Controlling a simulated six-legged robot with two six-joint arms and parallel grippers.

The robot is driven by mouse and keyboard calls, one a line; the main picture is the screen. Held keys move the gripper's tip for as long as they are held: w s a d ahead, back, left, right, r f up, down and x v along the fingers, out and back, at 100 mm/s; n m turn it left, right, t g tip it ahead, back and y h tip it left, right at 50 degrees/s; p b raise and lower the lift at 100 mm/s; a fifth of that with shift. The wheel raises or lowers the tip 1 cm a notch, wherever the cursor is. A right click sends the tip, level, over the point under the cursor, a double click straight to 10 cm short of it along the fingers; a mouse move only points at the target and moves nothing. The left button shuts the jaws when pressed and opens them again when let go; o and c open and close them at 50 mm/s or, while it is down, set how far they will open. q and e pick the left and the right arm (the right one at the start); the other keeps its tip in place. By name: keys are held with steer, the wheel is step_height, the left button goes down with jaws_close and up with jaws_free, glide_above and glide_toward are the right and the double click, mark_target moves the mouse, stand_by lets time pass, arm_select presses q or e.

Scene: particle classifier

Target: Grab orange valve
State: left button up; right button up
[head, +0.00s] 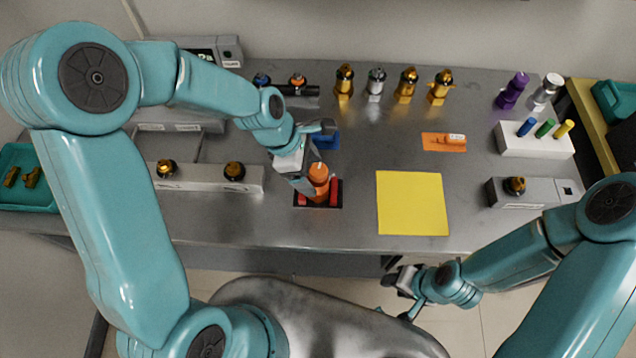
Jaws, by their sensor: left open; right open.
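The orange valve (319,175) stands upright in a dark, red-edged slot (300,200) near the table's front middle. My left gripper (308,172) is open and right at the valve, covering its left side from this view. I cannot tell whether the fingers touch it. My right gripper (400,280) is open and empty, low in front of the table's front edge, well away from the valve.
A yellow sheet (412,203) lies right of the slot. Several brass valves (407,85) stand along the back. A grey block with two brass knobs (205,178) lies left. A white block with coloured pegs (535,140) stands right.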

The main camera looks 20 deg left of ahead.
mark_target(318, 185)
arm_select(q)
steer(key=x, duration=0.5)
steer(key=shift+w+f, duration=0.1)
steer(key=shift+w, duration=0.1)
jaws_close()
steer(key=shift+a, duration=0.1)
steer(key=shift+r+p, duration=0.2)
steer(key=shift+p, duration=0.1)
